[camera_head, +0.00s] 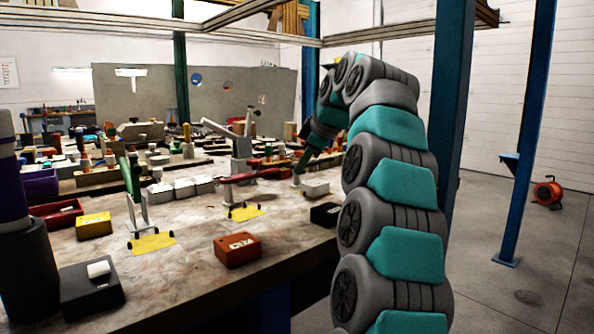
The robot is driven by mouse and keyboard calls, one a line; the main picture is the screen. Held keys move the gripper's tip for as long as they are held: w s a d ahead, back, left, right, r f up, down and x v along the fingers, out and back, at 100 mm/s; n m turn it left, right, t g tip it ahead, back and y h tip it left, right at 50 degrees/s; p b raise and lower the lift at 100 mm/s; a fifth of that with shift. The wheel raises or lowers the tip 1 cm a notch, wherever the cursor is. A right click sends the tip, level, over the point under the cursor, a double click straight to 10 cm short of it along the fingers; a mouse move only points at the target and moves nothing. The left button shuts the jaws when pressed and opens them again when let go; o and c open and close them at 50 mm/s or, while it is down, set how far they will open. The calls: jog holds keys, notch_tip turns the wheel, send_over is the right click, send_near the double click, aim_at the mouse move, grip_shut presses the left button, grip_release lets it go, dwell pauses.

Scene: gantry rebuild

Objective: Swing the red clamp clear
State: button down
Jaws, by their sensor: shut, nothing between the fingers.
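My teal and grey arm arches in from the lower right and reaches down over the bench. My gripper (299,174) is at its end, small and dark, close to the right end of the red bar. It is shut with nothing in it. I cannot tell whether it touches the bar.
A green-handled clamp (132,180) stands to the left. Yellow plates (152,242), an orange box (237,249), a yellow box (94,225) and a black box (325,214) lie near the front. A blue post (453,100) rises behind my arm.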

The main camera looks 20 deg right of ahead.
jog(key=s+d+r+p, duration=0.2)
jog(key=d+r+p, duration=0.1)
jog(key=r, duration=0.2)
jog(key=shift+s+d+r, duration=0.15)
jog(key=shift+s+d, duration=0.05)
jog(key=shift+d, duration=0.15)
